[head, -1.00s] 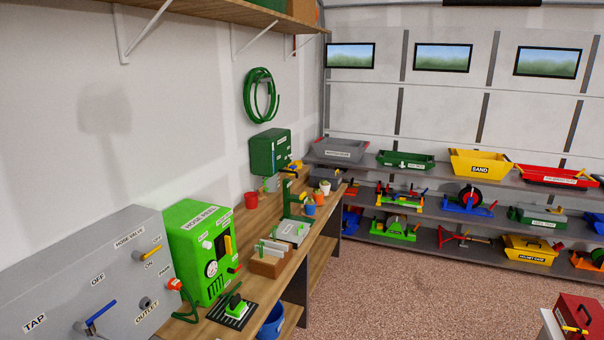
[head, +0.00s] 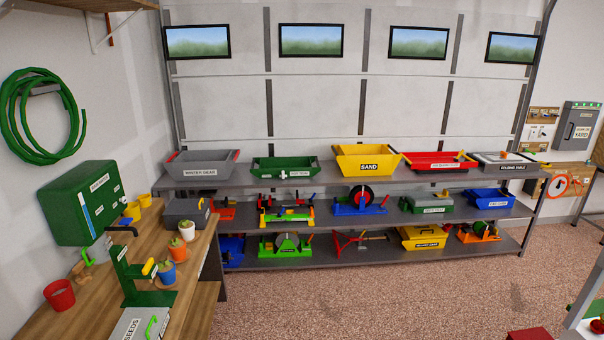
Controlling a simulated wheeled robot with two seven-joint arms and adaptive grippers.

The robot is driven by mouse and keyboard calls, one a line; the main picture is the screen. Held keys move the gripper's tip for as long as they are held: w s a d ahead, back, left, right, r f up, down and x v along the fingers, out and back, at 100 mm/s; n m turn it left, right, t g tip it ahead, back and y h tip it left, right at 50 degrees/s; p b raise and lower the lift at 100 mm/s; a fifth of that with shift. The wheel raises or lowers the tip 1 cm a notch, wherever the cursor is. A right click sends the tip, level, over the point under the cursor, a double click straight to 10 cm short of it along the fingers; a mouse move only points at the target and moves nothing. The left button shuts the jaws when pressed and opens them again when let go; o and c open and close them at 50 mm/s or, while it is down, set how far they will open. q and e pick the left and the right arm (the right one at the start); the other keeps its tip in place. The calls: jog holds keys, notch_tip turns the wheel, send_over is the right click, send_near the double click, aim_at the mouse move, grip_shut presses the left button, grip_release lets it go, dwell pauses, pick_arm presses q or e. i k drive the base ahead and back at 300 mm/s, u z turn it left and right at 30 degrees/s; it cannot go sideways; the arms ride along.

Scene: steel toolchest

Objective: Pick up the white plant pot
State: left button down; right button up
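The white plant pot (head: 187,231) stands upright on the wooden workbench at the left, near its right edge, with a small green plant in it. An orange pot (head: 177,249) and a blue pot (head: 166,272) stand just in front of it, each with a plant. Neither of my grippers shows in the head view.
A green stand (head: 132,270) and a seeds box (head: 143,324) are on the near bench (head: 95,312), with a red pot (head: 59,295) at left. A grey toolbox (head: 187,213) sits behind the pots. Shelves (head: 340,179) line the back; carpet (head: 360,290) is open.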

aim_at(186, 228)
jog(key=z, duration=0.05)
jog(key=i, duration=2.05)
jog(key=u, duration=0.55)
jog(key=i, duration=1.55)
jog(key=u, duration=1.6)
jog(key=i, duration=0.9)
jog(key=u, duration=0.55)
